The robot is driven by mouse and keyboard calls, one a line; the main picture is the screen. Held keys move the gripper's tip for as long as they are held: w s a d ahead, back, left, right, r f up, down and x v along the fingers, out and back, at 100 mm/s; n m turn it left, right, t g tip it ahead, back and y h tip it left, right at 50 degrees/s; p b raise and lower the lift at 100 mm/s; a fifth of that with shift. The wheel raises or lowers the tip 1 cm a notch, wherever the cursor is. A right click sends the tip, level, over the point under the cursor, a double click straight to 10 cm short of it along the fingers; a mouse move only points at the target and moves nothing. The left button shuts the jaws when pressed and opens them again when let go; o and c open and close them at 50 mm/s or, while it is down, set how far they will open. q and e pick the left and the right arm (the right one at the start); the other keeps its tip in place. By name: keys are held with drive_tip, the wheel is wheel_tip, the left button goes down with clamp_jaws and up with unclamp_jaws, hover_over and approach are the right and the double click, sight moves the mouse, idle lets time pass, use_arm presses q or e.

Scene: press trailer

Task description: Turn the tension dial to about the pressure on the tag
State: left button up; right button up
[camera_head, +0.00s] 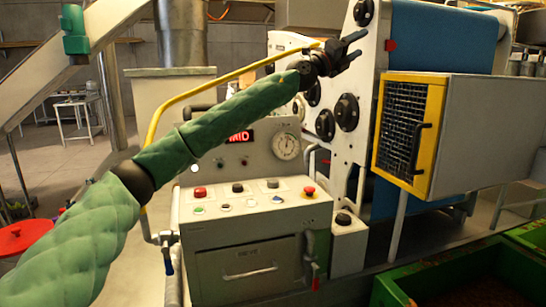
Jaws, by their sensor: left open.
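My left arm reaches in from the left in a green padded sleeve, crossing in front of the control cabinet. My left gripper (352,50) is open, its dark fingers in front of the white machine side plate (372,62). Nothing shows between the fingers. Several round black knobs or hubs sit on that plate, one (347,112) below the gripper and one (363,12) above it. I cannot tell which is the tension dial. A round white gauge (286,147) sits on the cabinet; its needle is too small to read. I see no readable tag. My right gripper is out of view.
A red display (239,137) is partly hidden by my arm. A yellow-framed mesh guard (405,128) juts out at right. A green bin (440,277) stands lower right.

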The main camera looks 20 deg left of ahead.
use_arm(q)
drive_tip(key=w+a+f+m+g+y, duration=0.1)
drive_tip(key=w+a+f+g+y, duration=0.15)
drive_tip(key=f, duration=0.45)
drive_tip(key=w+a+f+g+y, duration=0.1)
drive_tip(key=w+f+y, duration=0.1)
drive_tip(key=w+f, duration=0.3)
drive_tip(key=n+g+y, duration=0.4)
drive_tip(key=g+y, duration=0.7)
drive_tip(key=y, duration=0.3)
hover_over(273, 181)
wheel_tip(273, 181, down, 23)
drive_tip(key=shift+w+a+f, duration=0.1)
drive_tip(key=shift+f+n, duration=0.3)
drive_tip(key=shift+n, duration=0.1)
wheel_tip(273, 181, down, 6)
drive_tip(key=shift+r+p, duration=0.15)
drive_tip(key=shift+p, duration=0.55)
drive_tip(key=shift+f, duration=0.75)
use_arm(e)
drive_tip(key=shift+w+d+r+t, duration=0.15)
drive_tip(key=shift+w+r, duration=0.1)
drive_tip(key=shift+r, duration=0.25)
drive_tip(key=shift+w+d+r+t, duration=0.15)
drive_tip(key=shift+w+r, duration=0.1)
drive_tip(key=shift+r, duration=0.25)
use_arm(q)
drive_tip(key=c, duration=1)
